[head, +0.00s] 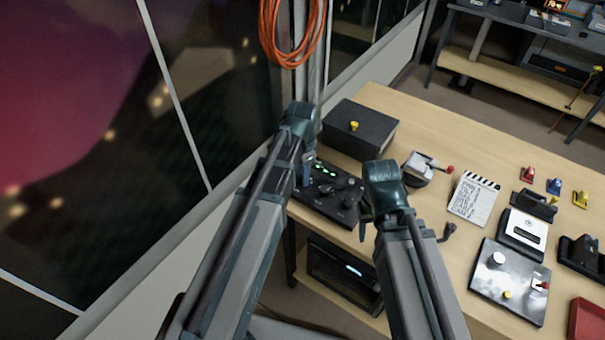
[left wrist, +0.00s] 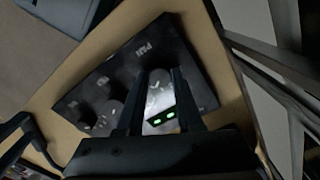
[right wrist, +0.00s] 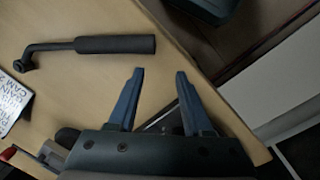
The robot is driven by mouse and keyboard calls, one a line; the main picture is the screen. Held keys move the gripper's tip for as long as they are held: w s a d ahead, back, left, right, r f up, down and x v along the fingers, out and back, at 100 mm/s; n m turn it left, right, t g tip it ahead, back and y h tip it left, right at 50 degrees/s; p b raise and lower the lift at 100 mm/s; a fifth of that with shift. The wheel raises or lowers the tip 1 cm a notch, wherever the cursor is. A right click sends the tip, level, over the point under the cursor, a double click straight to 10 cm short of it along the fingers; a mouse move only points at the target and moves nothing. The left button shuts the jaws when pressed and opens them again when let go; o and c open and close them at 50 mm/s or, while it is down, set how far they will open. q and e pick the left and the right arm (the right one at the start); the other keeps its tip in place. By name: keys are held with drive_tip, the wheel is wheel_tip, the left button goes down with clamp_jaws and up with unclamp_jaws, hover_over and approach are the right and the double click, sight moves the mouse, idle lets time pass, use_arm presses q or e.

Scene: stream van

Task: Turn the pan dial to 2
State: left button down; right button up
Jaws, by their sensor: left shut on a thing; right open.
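The black control panel (head: 330,205) lies at the table's near left edge, with several dark knobs and lit green lights. In the left wrist view the panel (left wrist: 205,88) shows tilted, with a label that seems to read PAN by the dial between my fingers. My left gripper (head: 306,184) points down over the panel's left part. In its wrist view the left gripper (left wrist: 158,78) is shut on this pan dial (left wrist: 157,84); the fingers partly hide it, and its setting is not readable. My right gripper (right wrist: 159,74) is open and empty, near the table edge right of the panel.
A black box (head: 362,130) with a yellow knob stands behind the panel. A black-handled crank (right wrist: 115,45) lies near my right gripper. A clapperboard (head: 473,200) and a silver plate (head: 510,285) with knobs are further right. A window wall is on the left.

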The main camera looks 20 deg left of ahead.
use_arm(q)
drive_tip(key=shift+n, duration=0.3)
drive_tip(key=n, duration=0.3)
drive_tip(key=shift+n, duration=0.4)
drive_tip(key=n, duration=0.4)
drive_tip(key=shift+n, duration=0.3)
drive_tip(key=n, duration=0.8)
drive_tip(key=shift+n, duration=0.5)
drive_tip(key=c, duration=0.5)
unclamp_jaws()
drive_tip(key=shift+c, duration=0.2)
